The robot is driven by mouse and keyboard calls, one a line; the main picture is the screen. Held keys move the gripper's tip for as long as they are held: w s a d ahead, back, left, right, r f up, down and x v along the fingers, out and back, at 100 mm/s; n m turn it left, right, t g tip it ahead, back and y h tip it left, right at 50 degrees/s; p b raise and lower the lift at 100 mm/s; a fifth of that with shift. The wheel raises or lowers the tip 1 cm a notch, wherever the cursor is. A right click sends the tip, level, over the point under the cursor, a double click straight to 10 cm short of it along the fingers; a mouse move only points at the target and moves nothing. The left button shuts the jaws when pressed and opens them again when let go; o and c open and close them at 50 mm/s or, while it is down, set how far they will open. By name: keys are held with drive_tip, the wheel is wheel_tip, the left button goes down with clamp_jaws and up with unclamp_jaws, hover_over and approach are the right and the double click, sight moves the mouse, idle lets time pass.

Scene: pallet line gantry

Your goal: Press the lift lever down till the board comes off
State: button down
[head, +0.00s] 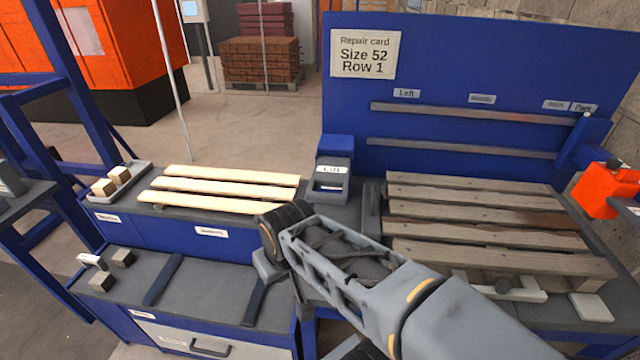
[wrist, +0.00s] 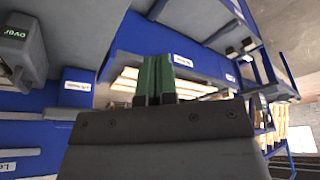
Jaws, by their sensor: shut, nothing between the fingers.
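A weathered grey pallet (head: 470,205) lies on the right bench, its top boards in place; one board has a reddish-brown stretch. A grey box (head: 332,182) with a white label stands just left of the pallet. In the head view my arm crosses in front of the pallet's left corner, and the fingers cannot be made out.
Fresh pale boards (head: 225,188) lie on the left bench beside a tray (head: 118,190) with wooden blocks. A blue back panel (head: 500,60) carries the repair card (head: 365,54), reading Size 52, Row 1. An orange block (head: 606,192) stands at the right. Open floor lies behind the left bench.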

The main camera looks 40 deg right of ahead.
drive_tip(key=w+d+r+n+y+p, duration=0.1)
drive_tip(key=w+d+r+n+p, duration=0.2)
drive_tip(key=d+r, duration=0.6)
drive_tip(key=w+d+r+n+g+y+p, duration=0.1)
drive_tip(key=w+d+r+n+p, duration=0.2)
drive_tip(key=d, duration=1.1)
drive_tip(key=w+r+n, duration=0.3)
drive_tip(key=w+r, duration=0.1)
drive_tip(key=r, duration=0.1)
drive_tip(key=shift+w+d+r+g+y+p, duration=0.2)
drive_tip(key=shift+r+g+y+p, duration=0.1)
drive_tip(key=shift+r+y+p, duration=0.1)
drive_tip(key=p, duration=0.1)
hover_over(326, 195)
drive_tip(key=f, duration=1.1)
drive_tip(key=shift+s+d+f, duration=0.2)
drive_tip(key=shift+d+f, duration=0.05)
drive_tip(key=shift+d, duration=0.15)
drive_tip(key=shift+f+p, duration=0.3)
drive_tip(key=shift+f, duration=0.75)
drive_tip(key=shift+s, duration=0.1)
